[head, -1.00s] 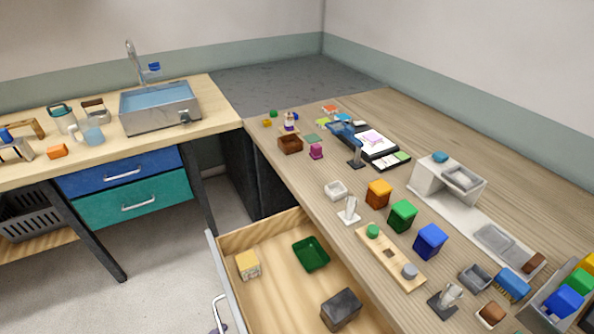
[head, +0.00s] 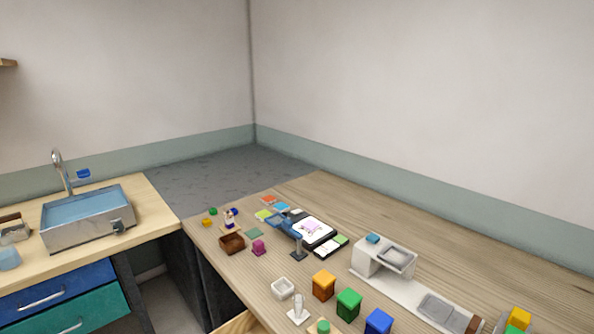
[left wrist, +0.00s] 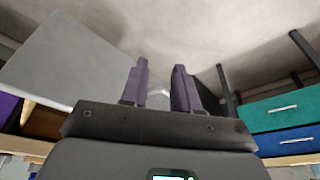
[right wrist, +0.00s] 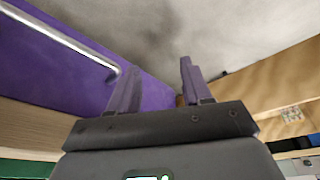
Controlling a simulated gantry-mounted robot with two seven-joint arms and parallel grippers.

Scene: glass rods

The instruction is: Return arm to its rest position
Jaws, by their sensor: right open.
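Neither of my arms shows in the head view. My left gripper (left wrist: 160,88) shows in the left wrist view with its two purple fingers apart and nothing between them. Blue and teal drawer fronts (left wrist: 283,112) are at the right of that view, and a large grey panel (left wrist: 60,65) is at the left, beyond the fingers. My right gripper (right wrist: 157,85) is open and empty in the right wrist view. A purple drawer front (right wrist: 70,60) with a metal handle (right wrist: 75,42) is to the left of its fingers. Contact with either is not visible.
In the head view, the wooden counter (head: 345,205) holds a grey-white stand (head: 385,258), coloured blocks (head: 349,304) and a brown tray (head: 232,243). A sink (head: 88,217) is on the left counter. A light wooden edge (head: 240,324) shows at the bottom. A pale wooden surface (right wrist: 270,78) is right of my right gripper.

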